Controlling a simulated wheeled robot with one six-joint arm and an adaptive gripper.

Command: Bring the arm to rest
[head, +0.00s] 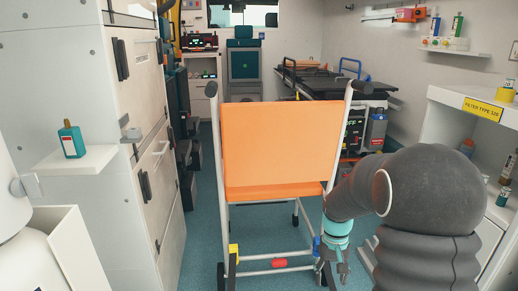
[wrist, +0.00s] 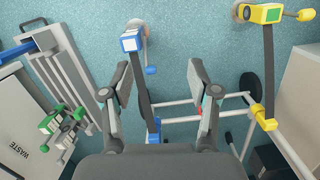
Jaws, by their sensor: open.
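My arm comes in from the right in the head view and bends down beside the orange chair (head: 280,145). My gripper (head: 335,274) hangs low by the chair's right front leg, with its fingers pointing down. In the wrist view my gripper (wrist: 160,76) is open, its two grey fingers spread apart. A dark strap (wrist: 143,85) with a blue buckle (wrist: 132,40) shows between the fingers. It seems to lie beyond them, and neither finger visibly grips it. I cannot tell the exact gap.
A second strap with a yellow buckle (wrist: 262,14) lies to the right in the wrist view. Green clamps (wrist: 62,128) and a waste bin (wrist: 25,125) are at left. White cabinets (head: 150,130) and a right-hand counter (head: 455,98) flank the blue floor.

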